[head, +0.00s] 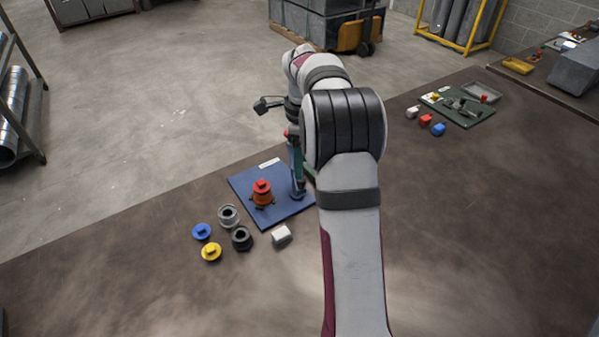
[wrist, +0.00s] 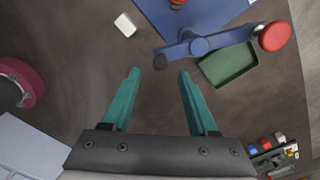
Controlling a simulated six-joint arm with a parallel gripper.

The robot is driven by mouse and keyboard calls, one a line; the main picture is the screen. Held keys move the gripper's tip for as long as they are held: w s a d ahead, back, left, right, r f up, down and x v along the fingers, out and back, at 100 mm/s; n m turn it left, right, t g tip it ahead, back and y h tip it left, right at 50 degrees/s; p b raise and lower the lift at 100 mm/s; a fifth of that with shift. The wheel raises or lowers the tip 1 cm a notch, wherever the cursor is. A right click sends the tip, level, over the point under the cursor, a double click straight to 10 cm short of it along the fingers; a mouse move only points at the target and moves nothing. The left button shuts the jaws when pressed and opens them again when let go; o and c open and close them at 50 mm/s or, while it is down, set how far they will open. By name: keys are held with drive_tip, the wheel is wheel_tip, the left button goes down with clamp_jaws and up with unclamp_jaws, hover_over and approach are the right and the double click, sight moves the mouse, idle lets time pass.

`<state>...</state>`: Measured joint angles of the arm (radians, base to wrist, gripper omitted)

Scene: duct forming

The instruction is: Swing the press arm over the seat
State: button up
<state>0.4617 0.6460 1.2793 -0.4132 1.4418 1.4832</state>
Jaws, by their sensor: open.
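The press stands on a blue base plate (head: 240,183); the plate also shows in the wrist view (wrist: 165,14). An orange part with a red top (head: 262,193) sits on the plate, where it hides the seat. The pad is off to the side of the orange part. My gripper (wrist: 159,73) is open and empty, its tips appearing just below the pad.
A green tray (wrist: 228,64) lies beside the press arm. A white block (head: 281,235), yellow flanged piece (head: 211,252), blue flanged piece (head: 202,231) and dark and grey rings sit in front of the plate. A green board (head: 462,108) with small blocks nearby is at right.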

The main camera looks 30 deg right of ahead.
wheel_tip(320, 180, down, 5)
drive_tip(key=shift+c, duration=0.2)
clamp_jaws()
idle(1.4)
